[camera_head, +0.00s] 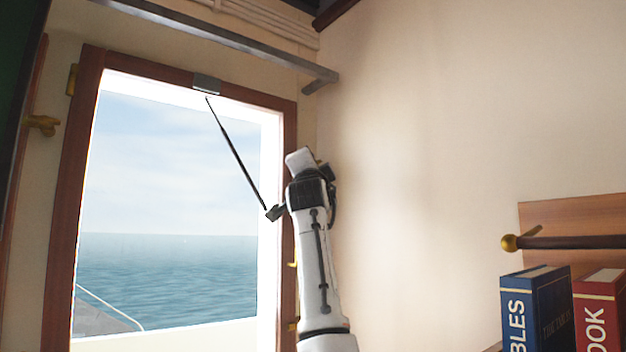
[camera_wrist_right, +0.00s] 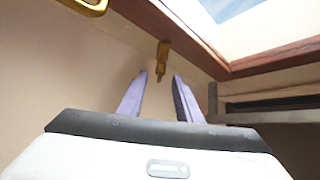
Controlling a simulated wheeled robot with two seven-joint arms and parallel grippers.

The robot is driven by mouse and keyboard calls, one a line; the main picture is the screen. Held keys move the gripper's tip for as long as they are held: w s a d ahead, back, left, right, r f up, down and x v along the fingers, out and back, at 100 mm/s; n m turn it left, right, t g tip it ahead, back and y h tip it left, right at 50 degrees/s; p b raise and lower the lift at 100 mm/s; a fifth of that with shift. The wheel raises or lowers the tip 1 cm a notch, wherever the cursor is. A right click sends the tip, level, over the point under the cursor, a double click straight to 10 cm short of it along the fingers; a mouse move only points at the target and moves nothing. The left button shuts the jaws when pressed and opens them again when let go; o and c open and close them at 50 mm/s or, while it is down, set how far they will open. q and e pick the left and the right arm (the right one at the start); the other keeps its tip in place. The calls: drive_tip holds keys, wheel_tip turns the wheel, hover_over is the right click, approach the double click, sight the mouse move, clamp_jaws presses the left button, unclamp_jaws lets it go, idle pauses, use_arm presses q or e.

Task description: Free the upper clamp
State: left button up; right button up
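A brass clamp (camera_wrist_right: 163,52) sits at the wooden window frame in the right wrist view, its lower end narrow. My right gripper (camera_wrist_right: 160,76) is open, with its two purple fingers apart and the clamp's narrow end in the gap between the tips. I cannot tell whether either finger touches it. In the head view my right arm rises to the right side of the window frame (camera_head: 90,130), and its fingers are hidden behind the wrist. Brass fittings (camera_head: 292,326) show low on the frame's right side. My left gripper is not in view.
A dark wiper (camera_head: 236,153) slants across the window, its lower end close to my right wrist. A metal bar (camera_head: 235,42) runs above the window. Books (camera_head: 536,308) and a brass-ended rail (camera_head: 508,242) are at the right. The wall between is clear.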

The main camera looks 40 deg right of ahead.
drive_tip(key=b+v, duration=0.3)
drive_tip(key=v, duration=0.5)
drive_tip(key=shift+f, duration=0.2)
drive_tip(key=shift+s+a, duration=0.1)
drive_tip(key=shift+c, duration=0.5)
drive_tip(key=p+x, duration=0.3)
drive_tip(key=x, duration=0.3)
drive_tip(key=p+x, duration=0.4)
drive_tip(key=x, duration=0.2)
drive_tip(key=shift+r+p, duration=0.3)
drive_tip(key=shift+r, duration=0.05)
